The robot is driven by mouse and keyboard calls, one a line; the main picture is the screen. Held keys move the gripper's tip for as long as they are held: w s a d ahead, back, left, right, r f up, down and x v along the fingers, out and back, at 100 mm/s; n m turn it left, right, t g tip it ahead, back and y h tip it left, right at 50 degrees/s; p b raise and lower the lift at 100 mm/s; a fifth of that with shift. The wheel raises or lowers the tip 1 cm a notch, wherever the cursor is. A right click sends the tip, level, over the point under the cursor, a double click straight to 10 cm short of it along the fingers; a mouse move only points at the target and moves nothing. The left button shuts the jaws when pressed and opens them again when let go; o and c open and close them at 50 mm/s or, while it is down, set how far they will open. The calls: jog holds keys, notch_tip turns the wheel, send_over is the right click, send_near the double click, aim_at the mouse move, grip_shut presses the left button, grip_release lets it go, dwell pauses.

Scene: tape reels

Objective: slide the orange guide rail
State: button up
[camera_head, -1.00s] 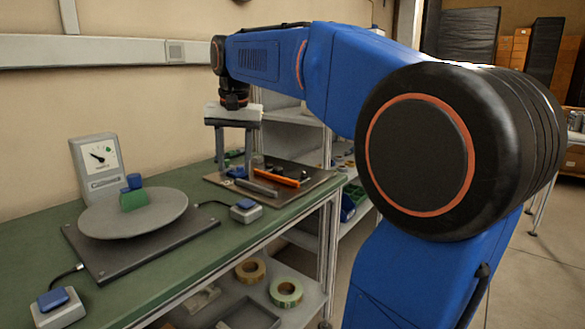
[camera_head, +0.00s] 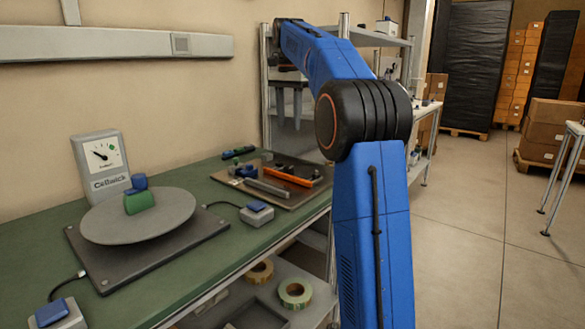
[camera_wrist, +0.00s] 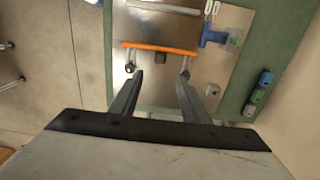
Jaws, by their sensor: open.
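The orange guide rail (camera_head: 288,176) lies on a metal plate (camera_head: 262,192) at the far end of the green bench. In the wrist view the orange guide rail (camera_wrist: 160,48) runs across the plate just beyond my fingertips, with a dark round knob below its left end. My gripper (camera_head: 288,105) is raised above the bench, clear of the rail, with its fingers pointing down. In the wrist view my gripper (camera_wrist: 161,76) is open, with nothing between the fingers. The palm and fingers hide part of the plate's near side.
A grey bar (camera_head: 262,188) lies beside the rail, and a blue fitting (camera_head: 243,172) sits on the plate. A round turntable (camera_head: 138,215) with a green and a blue block stands nearer, by a dial scale (camera_head: 102,162). Tape reels (camera_head: 295,292) lie on the shelf below.

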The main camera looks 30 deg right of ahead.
aim_at(289, 166)
notch_tip(289, 166, down, 17)
jog(key=shift+r, duration=0.15)
dwell(0.4)
